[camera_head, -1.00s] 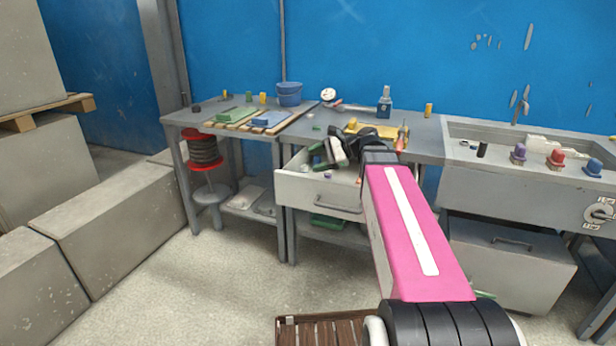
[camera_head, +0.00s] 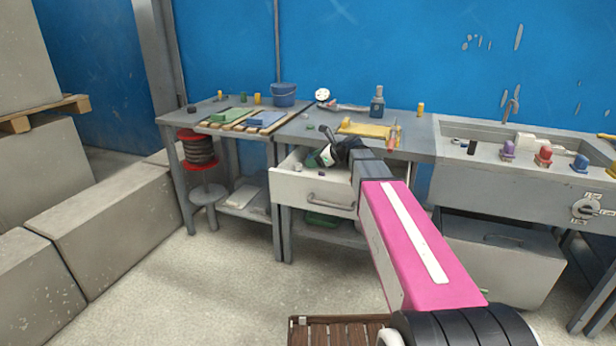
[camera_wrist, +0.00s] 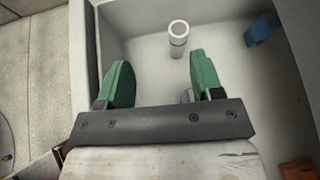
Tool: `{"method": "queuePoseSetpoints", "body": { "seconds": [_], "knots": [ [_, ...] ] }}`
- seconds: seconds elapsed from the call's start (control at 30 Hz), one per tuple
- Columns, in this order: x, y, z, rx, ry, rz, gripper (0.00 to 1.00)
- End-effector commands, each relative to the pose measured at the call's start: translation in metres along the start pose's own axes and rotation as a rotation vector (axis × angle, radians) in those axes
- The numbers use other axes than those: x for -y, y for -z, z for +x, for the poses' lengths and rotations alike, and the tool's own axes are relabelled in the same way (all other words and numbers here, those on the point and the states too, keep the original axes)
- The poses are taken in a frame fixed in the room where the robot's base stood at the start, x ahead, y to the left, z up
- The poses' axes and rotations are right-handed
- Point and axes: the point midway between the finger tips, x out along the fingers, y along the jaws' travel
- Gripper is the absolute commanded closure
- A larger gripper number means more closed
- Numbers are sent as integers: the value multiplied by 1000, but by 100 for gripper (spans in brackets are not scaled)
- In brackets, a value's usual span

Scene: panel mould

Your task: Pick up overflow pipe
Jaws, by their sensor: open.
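A blue piece (camera_wrist: 262,28) lies at the drawer's right side. A purple piece (camera_wrist: 187,97) is partly hidden by the right finger. An orange block (camera_wrist: 297,168) is at lower right. The drawer walls surround the gripper. The bench (camera_head: 420,145) above holds a yellow item and a bottle.

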Motion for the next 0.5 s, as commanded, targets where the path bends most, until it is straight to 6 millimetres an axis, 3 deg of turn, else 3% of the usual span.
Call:
{"method": "queuePoseSetpoints", "body": {
  "seconds": [0.03,0.1,0.33,0.5],
  "knots": [
    [7,2,14,-7,16,45,40],
    [11,5,23,-11,34,90,40],
    [14,6,42,-14,48,125,40],
    [16,7,67,-14,47,124,40]
  ]
}}
